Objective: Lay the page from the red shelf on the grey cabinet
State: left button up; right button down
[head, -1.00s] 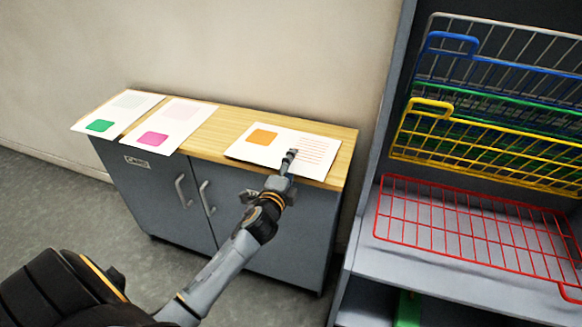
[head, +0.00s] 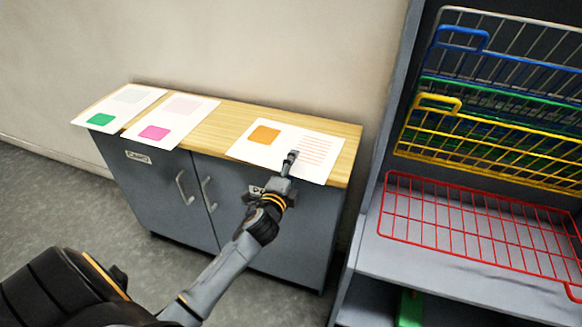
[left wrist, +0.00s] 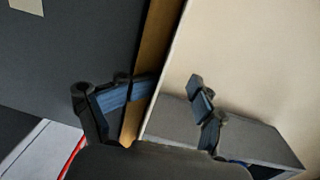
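A white page with an orange square and reddish lines (head: 264,150) lies flat on the wooden top of the grey cabinet (head: 262,215), at its right end, slightly over the front edge. My left gripper (head: 289,163) is at the page's front edge. In the left wrist view its fingers (left wrist: 165,93) are spread apart, one on each side of the thin white page edge, with a gap between them; contact is not clear. The red wire shelf (head: 470,228) at the right is empty. My right gripper is not in view.
Two more pages, with a green square (head: 125,98) and a pink square (head: 178,112), lie on the cabinet's left part. A bare strip of wood separates them from the orange page. The yellow (head: 500,143) and blue (head: 485,45) wire racks stand above the red shelf.

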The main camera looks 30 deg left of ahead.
pick_arm(q)
jog(key=p+v, duration=0.1)
jog(key=v, duration=0.7)
jog(key=shift+s+d+f, duration=0.25)
jog(key=shift+s+f, duration=0.05)
jog(key=shift+f, duration=0.1)
jog(key=s+r+p, duration=0.2)
jog(key=r+p, duration=0.1)
jog(key=s+r+p, duration=0.1)
jog(key=r+p, duration=0.1)
jog(key=shift+d, duration=0.4)
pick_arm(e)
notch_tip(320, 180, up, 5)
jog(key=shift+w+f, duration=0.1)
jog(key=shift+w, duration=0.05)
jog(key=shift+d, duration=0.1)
pick_arm(q)
jog(key=shift+w, duration=0.1)
